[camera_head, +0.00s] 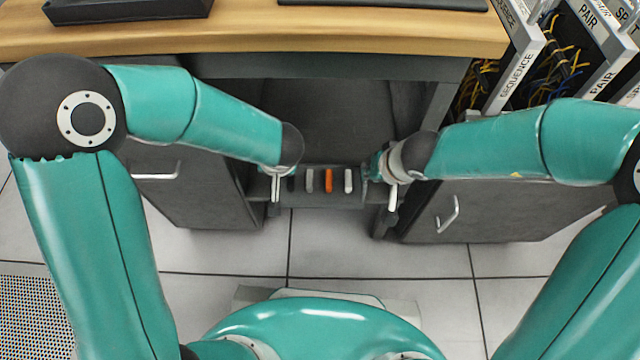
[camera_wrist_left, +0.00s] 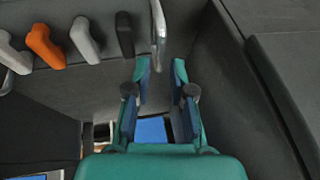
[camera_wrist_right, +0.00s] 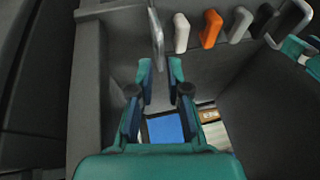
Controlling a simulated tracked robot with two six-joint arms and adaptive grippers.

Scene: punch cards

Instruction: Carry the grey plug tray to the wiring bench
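The grey plug tray (camera_head: 335,200) is low down in the knee space of the wooden-topped bench (camera_head: 330,35), between my two hands. It holds a row of upright plugs: dark, grey, an orange one (camera_head: 328,180) and a white one. A metal handle stands at each end. My left gripper (camera_wrist_left: 160,68) is open, with the left handle (camera_wrist_left: 159,30) in line with the gap between its fingertips. My right gripper (camera_wrist_right: 160,68) is open, with the right handle (camera_wrist_right: 156,35) likewise in line with its gap. I cannot tell whether either fingertip touches. What supports the tray is hidden.
Dark cabinets with handles stand left (camera_head: 200,185) and right (camera_head: 500,215) of the knee space. A black tray (camera_head: 130,10) lies on the bench top. Labelled racks (camera_head: 520,75) with cables stand at the right. Tiled floor (camera_head: 340,245) is open in front.

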